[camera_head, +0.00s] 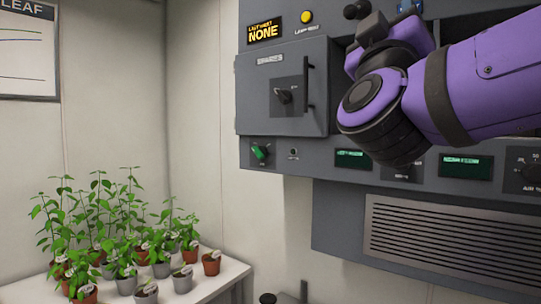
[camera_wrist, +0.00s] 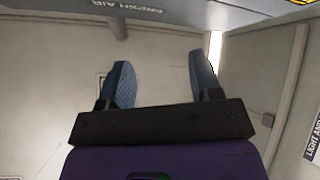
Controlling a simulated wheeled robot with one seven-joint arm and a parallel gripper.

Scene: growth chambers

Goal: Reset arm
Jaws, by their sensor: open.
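My gripper (camera_wrist: 160,82) shows in the wrist view with its two blue fingers apart and nothing between them. It points toward a pale wall, with a grey panel edge along the top of that view. In the head view my purple arm reaches in from the right, in front of the grey control panel (camera_head: 285,152). My gripper's fingers cannot be made out clearly there, near the top of the panel.
The panel has a closed door marked SPARES (camera_head: 268,82), a green knob (camera_head: 260,152), a yellow button (camera_head: 306,17) and a display reading NONE (camera_head: 264,32). A vent grille (camera_head: 450,240) is below. Several potted plants (camera_head: 120,240) stand on a white table (camera_head: 215,283) at left.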

